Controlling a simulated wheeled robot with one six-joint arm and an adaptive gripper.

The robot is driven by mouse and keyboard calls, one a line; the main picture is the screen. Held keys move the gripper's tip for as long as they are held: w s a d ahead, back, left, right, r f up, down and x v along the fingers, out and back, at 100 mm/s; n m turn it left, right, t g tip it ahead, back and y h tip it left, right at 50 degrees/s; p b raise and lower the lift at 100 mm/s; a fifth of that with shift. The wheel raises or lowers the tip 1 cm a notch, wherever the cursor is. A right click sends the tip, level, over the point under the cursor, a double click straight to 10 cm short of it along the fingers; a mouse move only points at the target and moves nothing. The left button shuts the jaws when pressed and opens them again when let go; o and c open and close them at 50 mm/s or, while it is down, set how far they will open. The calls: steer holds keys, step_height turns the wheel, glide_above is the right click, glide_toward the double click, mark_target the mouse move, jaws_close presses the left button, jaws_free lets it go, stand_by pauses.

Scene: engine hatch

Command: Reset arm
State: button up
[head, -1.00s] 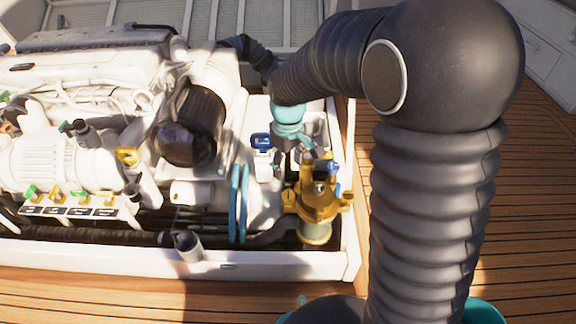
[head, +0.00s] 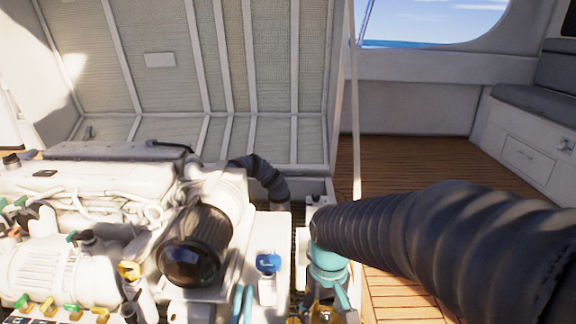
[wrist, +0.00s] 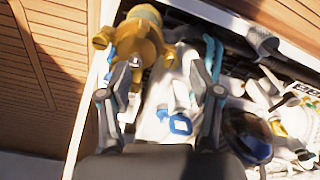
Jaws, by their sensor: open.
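My arm, in a black ribbed sleeve, reaches in from the right in the head view to the teal wrist above the hatch's right side. My gripper (wrist: 162,92) is open in the wrist view, its two fingers spread and nothing between them gripped. A yellow-brass strainer housing (wrist: 140,40) lies beyond the left finger. A blue-handled valve (wrist: 180,124) shows between the fingers, apart from them as far as I can tell; its blue handle also shows in the head view (head: 268,262). In the head view the fingers are mostly cut off at the bottom edge.
The white engine (head: 90,200) fills the left of the hatch, with a dark cylindrical filter (head: 197,248) and several coloured handles. The raised hatch lid (head: 200,80) stands behind. Open wooden deck (head: 420,150) lies to the right.

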steer(key=s+d+r+m+t+p, duration=0.2)
steer(key=s+d+r, duration=0.2)
steer(key=s+r, duration=0.2)
steer(key=s+d+r+m+t+p, duration=0.1)
steer(key=s+d+r+t+p, duration=0.1)
steer(key=r, duration=0.6)
steer(key=s+d+t, duration=0.1)
steer(key=s+d, duration=0.1)
steer(key=s, duration=0.1)
steer(key=shift+s+d+r+m, duration=0.2)
steer(key=shift+s+d+m, duration=0.1)
steer(key=shift+s+m, duration=0.1)
steer(key=shift+w, duration=0.1)
stand_by(0.9)
